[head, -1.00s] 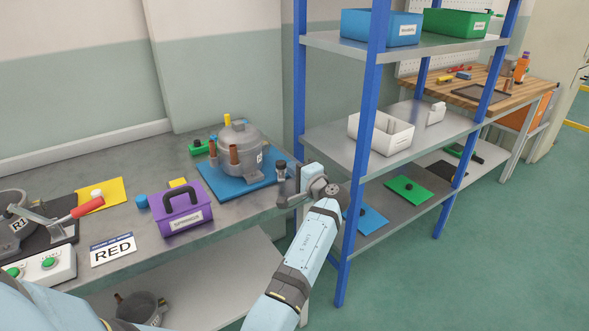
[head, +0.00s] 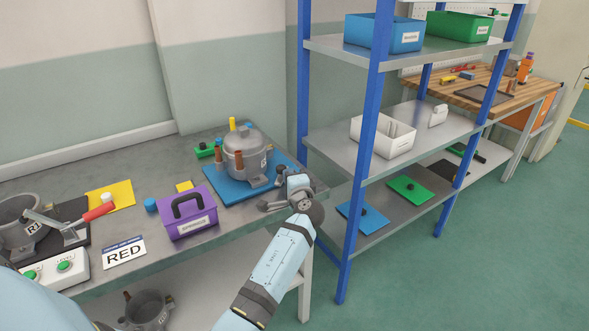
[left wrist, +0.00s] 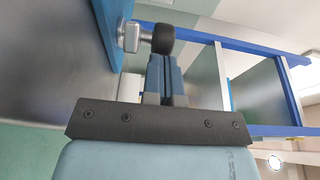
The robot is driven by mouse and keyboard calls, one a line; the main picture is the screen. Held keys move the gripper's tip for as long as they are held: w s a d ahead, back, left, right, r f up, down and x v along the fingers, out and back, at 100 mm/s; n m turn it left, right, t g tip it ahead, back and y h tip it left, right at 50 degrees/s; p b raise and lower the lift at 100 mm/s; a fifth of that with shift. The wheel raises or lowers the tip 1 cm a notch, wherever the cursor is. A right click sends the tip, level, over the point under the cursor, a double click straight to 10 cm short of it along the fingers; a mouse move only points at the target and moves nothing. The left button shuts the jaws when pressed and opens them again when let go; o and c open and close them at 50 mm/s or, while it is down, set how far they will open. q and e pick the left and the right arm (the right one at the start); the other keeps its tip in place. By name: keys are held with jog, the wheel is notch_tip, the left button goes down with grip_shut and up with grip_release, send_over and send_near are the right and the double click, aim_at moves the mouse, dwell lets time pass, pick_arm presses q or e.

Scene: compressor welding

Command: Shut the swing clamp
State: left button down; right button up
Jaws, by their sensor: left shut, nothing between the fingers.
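A grey compressor (head: 247,154) stands upright on a blue plate (head: 225,190) at the right end of the bench. A clamp with a black knob (left wrist: 163,38) on a grey metal fitting (left wrist: 131,37) shows beside a blue edge in the left wrist view. My left gripper (left wrist: 166,60) is shut and empty, its fingertips close under that knob; I cannot tell whether they touch. In the head view my left gripper (head: 290,182) is at the right front of the compressor and partly hides the clamp. The clamp's exact angle is unclear. My right gripper is not in view.
A blue-post shelf rack (head: 361,200) rises close to the right of my arm. The floor at lower right is free.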

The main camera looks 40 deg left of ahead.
aim_at(277, 171)
pick_arm(q)
jog(key=m+t+h+p, duration=0.1)
jog(key=s+a+m+t+h+p, duration=0.1)
jog(key=h, duration=0.1)
jog(key=a+m+t+h+p, duration=0.1)
jog(key=t, duration=0.1)
jog(key=shift+s+r+m+p, duration=0.3)
jog(key=shift+s+m, duration=0.05)
jog(key=shift+m, duration=0.05)
jog(key=h, duration=0.1)
jog(key=a+m+t+h+p, duration=0.1)
jog(key=m+h, duration=0.1)
jog(key=shift+s+a+f+t, duration=0.1)
jog(key=shift+s+a+t, duration=0.1)
jog(key=shift+s+t, duration=0.1)
jog(key=shift+a+f+m+t+h+p, duration=0.1)
jog(key=shift+a+m+t+h+p, duration=0.2)
jog(key=shift+m+h+p, duration=0.5)
jog(key=shift+a+b, duration=0.15)
jog(key=shift+b, duration=0.15)
jog(key=shift+a, duration=0.15)
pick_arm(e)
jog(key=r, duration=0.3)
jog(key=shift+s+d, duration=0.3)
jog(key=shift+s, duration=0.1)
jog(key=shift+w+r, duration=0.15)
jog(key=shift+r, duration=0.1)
